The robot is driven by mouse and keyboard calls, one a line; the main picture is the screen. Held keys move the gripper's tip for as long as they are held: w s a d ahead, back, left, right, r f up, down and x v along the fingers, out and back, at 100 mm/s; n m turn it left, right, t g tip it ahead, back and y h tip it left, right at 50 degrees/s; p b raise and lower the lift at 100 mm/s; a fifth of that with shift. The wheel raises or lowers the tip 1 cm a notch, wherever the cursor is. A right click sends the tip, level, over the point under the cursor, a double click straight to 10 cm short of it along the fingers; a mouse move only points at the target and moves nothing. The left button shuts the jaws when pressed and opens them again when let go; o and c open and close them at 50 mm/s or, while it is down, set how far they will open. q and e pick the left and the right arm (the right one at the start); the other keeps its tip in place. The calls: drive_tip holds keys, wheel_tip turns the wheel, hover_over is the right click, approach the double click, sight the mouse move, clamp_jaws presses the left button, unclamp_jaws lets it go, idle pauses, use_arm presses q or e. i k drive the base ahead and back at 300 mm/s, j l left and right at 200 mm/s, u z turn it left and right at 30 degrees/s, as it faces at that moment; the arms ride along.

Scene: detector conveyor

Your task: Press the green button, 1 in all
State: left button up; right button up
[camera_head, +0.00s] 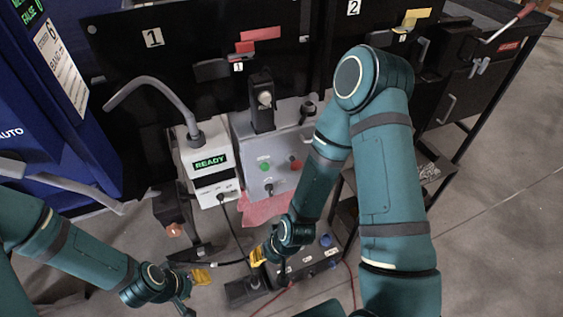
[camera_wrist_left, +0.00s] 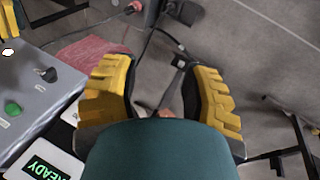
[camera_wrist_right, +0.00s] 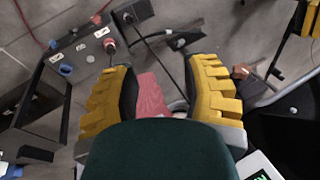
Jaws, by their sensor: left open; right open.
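The green button (camera_head: 264,167) is on the sloped face of a grey control box (camera_head: 250,150), left of a red button (camera_head: 296,164). In the left wrist view the green button (camera_wrist_left: 13,108) shows at the left edge, outside the jaws. My left gripper (camera_head: 200,276) is open and empty, low in front of the box and to the left of the button. My right gripper (camera_head: 258,257) is open and empty, below the button in the picture. Neither gripper touches the button.
A white device (camera_head: 208,160) with a lit READY screen stands left of the grey box. A pink cloth (camera_head: 262,210) hangs below the box. A dark unit with knobs (camera_head: 312,258) sits low on the right. A blue cabinet (camera_head: 60,110) stands at left.

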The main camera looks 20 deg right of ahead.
sight(265, 167)
drive_tip(key=l, duration=1.55)
